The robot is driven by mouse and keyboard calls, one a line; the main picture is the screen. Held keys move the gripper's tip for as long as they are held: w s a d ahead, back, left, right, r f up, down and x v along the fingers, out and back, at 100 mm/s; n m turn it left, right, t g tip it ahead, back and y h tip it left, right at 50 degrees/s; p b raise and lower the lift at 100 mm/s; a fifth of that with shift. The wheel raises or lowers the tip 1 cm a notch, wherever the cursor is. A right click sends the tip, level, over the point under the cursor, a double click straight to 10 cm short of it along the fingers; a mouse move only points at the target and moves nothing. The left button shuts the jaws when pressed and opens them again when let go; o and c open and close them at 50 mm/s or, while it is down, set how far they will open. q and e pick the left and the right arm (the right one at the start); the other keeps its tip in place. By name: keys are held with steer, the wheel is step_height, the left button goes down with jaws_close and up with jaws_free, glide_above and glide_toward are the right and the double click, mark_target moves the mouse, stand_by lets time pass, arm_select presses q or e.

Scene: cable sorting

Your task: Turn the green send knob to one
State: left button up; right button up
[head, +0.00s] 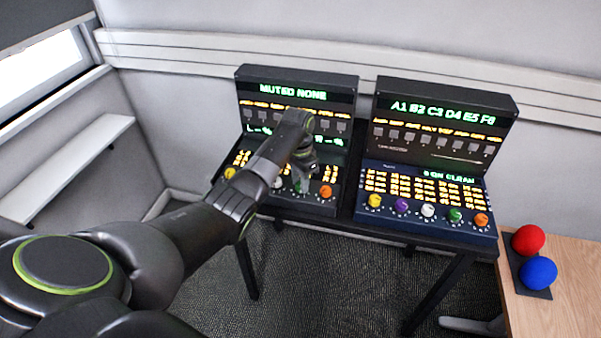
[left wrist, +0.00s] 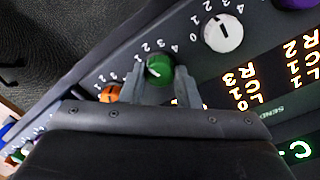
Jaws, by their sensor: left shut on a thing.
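The green send knob (left wrist: 158,70) sits on the panel of the left console, between the fingers of my left gripper (left wrist: 160,86). The fingers touch its sides and the gripper is shut on it. Small numbers ring the knob; a pale mark shows on its face, but I cannot tell for certain which number it points to. In the head view my left gripper (head: 305,178) reaches down to the left console (head: 298,80) and mostly hides the knob. My right gripper is not in view.
A white knob (left wrist: 222,32) and an orange knob (left wrist: 109,93) flank the green one. The right console (head: 445,94) has its own knob row, including another green knob (head: 455,215).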

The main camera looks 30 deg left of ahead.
arm_select(q)
steer(key=n+p, duration=0.2)
steer(key=shift+r+n+p, duration=0.15)
steer(key=shift+n+p, duration=0.2)
steer(key=shift+n, duration=0.05)
steer(key=shift+n+p, duration=0.45)
steer(key=shift+n, duration=0.15)
steer(key=o, duration=1)
steer(key=shift+c, duration=0.2)
